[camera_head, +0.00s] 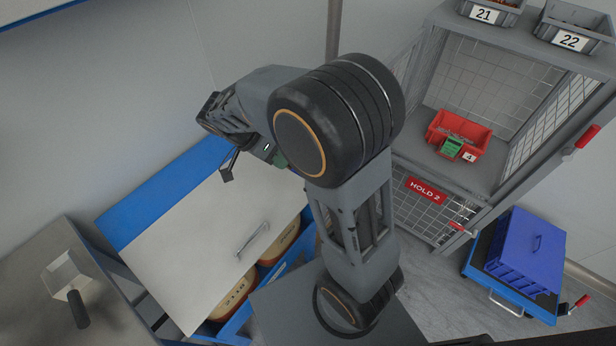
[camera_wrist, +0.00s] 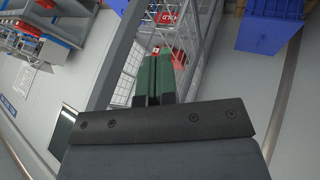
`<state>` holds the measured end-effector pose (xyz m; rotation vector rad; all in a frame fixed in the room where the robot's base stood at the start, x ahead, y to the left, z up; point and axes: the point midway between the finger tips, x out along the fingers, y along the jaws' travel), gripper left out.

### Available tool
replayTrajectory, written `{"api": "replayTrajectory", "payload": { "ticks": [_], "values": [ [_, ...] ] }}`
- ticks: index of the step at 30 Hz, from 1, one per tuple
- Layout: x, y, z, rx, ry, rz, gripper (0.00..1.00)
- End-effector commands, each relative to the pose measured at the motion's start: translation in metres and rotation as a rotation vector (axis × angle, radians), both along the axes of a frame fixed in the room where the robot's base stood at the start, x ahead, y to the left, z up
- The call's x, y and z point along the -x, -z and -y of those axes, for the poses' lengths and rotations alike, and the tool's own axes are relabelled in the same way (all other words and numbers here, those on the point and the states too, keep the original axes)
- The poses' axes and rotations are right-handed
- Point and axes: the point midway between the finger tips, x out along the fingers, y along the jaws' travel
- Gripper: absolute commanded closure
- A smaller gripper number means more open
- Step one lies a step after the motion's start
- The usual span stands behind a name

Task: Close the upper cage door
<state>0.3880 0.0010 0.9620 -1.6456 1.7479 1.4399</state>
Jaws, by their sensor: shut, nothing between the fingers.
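The grey cage (camera_head: 418,159) stands at the right of the head view, its upper compartment open at the front. The upper cage door (camera_head: 548,128) appears as a mesh panel swung out to the right, with a red handle (camera_head: 587,137) on its outer side. My gripper (camera_head: 281,160) is left of the cage, apart from the door, largely hidden behind my arm's joint. In the wrist view my gripper's green fingers (camera_wrist: 158,76) are together with nothing between them. Mesh (camera_wrist: 128,72) and a red sign (camera_wrist: 166,15) of the cage lie beyond them.
A red bin (camera_head: 472,127) sits in the upper compartment. The lower door (camera_head: 408,205) is shut, with a HOLD 2 sign. A blue crate (camera_head: 520,250) on a cart stands right of the cage. Bins 21 (camera_head: 485,14) and 22 (camera_head: 569,40) stand on top.

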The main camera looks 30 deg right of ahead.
Motion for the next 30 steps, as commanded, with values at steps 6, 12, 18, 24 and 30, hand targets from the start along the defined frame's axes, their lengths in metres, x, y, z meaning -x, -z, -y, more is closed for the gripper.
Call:
{"api": "replayTrajectory", "payload": {
  "ticks": [6,12,18,24,30],
  "values": [
    [0.013,0.034,0.026,-0.001,0.007,-0.004,1.00],
    [0.027,0.053,0.042,-0.003,0.005,-0.001,1.00],
    [0.046,0.052,0.050,-0.003,0.001,0.000,1.00],
    [0.054,0.054,0.053,-0.004,-0.001,0.000,1.00],
    [0.055,0.054,0.053,-0.004,-0.001,0.000,1.00]
  ]
}}
